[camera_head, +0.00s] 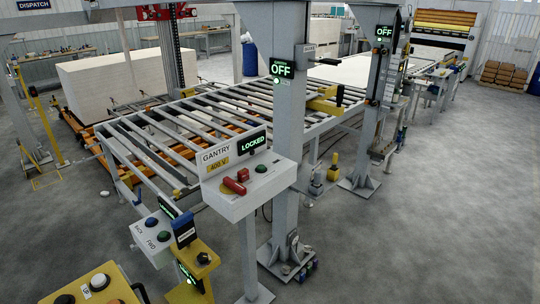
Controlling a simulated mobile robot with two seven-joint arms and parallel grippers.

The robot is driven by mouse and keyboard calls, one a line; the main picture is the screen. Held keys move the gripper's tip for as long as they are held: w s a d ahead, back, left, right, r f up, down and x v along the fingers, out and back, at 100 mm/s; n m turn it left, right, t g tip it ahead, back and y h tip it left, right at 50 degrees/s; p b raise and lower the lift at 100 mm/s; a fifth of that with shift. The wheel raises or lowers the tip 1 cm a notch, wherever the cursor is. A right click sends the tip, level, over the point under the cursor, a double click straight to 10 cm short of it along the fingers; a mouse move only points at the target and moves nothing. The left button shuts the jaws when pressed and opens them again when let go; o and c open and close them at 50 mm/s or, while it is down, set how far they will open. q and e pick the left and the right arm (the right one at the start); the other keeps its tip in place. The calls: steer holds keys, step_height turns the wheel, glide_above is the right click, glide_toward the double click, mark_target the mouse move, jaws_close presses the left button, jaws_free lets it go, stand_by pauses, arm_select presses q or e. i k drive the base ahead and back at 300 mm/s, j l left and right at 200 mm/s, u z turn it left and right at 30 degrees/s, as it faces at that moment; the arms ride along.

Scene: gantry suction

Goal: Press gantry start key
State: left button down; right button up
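The gantry control box (247,205) is a white sloped console on a post, left of a grey column. Its label reads "GANTRY" with a yellow "400 V" plate (218,165). A green-lit display (252,142) on it reads "LOCKED". On its top are a dark green button (261,168), a small red button (243,174) and a red handle (234,186) over a yellow patch. I cannot read which one is the start key. A green-lit sign (282,68) on the column reads "OFF". Neither of my grippers shows.
A roller conveyor (200,115) runs behind the console. A smaller box (158,235) with blue and green buttons stands front left, beside a yellow post (195,262). A yellow button box (97,285) is at the bottom left. The grey floor at right is clear.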

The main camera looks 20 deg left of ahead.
mark_target(261, 167)
steer(key=i+l+u, duration=0.1)
steer(key=i, duration=0.6)
steer(key=i+l+u, duration=0.15)
steer(key=i, duration=0.55)
steer(key=i+j, duration=0.15)
steer(key=i, duration=0.05)
